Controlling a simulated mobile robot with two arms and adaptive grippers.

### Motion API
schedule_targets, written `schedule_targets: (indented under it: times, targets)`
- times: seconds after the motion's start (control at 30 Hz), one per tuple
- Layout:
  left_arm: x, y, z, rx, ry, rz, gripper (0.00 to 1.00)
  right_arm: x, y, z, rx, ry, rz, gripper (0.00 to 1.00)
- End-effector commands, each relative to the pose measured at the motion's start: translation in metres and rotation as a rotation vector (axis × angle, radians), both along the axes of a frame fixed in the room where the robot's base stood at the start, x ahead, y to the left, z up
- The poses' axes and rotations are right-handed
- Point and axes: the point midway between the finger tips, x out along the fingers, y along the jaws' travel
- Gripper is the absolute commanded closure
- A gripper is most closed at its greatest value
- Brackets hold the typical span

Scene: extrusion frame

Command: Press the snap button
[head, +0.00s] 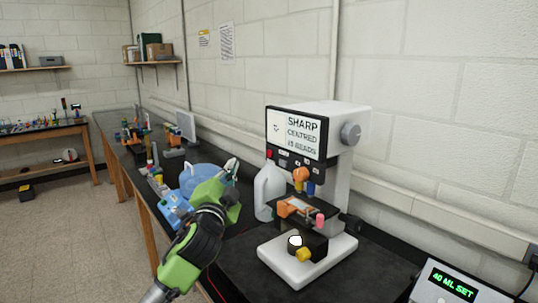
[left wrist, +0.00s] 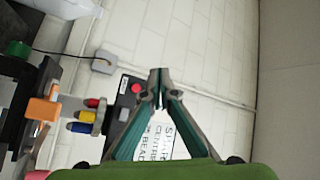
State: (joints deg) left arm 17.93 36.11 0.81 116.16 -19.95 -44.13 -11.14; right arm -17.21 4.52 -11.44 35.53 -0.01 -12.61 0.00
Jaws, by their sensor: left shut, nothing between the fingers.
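The white microscope (head: 345,115) stands on the black bench at right, with a screen (head: 302,134) reading "SHARP CENTRED" and a line about beads. A small red button (head: 269,153) sits at the lower left of the screen's dark front; no readable label names it. In the left wrist view the red button (left wrist: 136,88) lies just left of the fingertips, with part of the screen (left wrist: 165,142) behind the fingers. My left gripper (head: 233,164) is shut and empty, left of the button and apart from it in the head view. My right gripper is out of view.
A clear jug (head: 269,190) stands beside the microscope, close to my gripper. A blue round container (head: 199,178) is behind my arm. The microscope carries an orange knob (head: 300,175) and stage below. A box reading "40 ML SET" (head: 455,286) is at lower right.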

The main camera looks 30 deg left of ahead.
Motion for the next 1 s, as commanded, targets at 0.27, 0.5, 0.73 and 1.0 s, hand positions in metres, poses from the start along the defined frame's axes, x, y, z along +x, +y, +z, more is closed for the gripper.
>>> schedule_targets:
  times: [0.27, 0.5, 0.73, 1.0]
  targets:
    - [0.000, 0.001, 0.005, 0.007, -0.008, 0.002, 1.00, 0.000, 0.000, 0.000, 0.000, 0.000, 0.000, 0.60]
    - [0.004, 0.000, 0.004, 0.005, -0.007, 0.002, 1.00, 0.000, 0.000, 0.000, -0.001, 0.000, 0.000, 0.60]
    - [0.029, -0.011, 0.004, 0.003, -0.008, 0.001, 1.00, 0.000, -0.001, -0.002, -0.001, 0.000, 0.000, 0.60]
    - [0.063, -0.024, 0.004, 0.004, -0.008, 0.002, 1.00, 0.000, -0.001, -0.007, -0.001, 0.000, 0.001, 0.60]
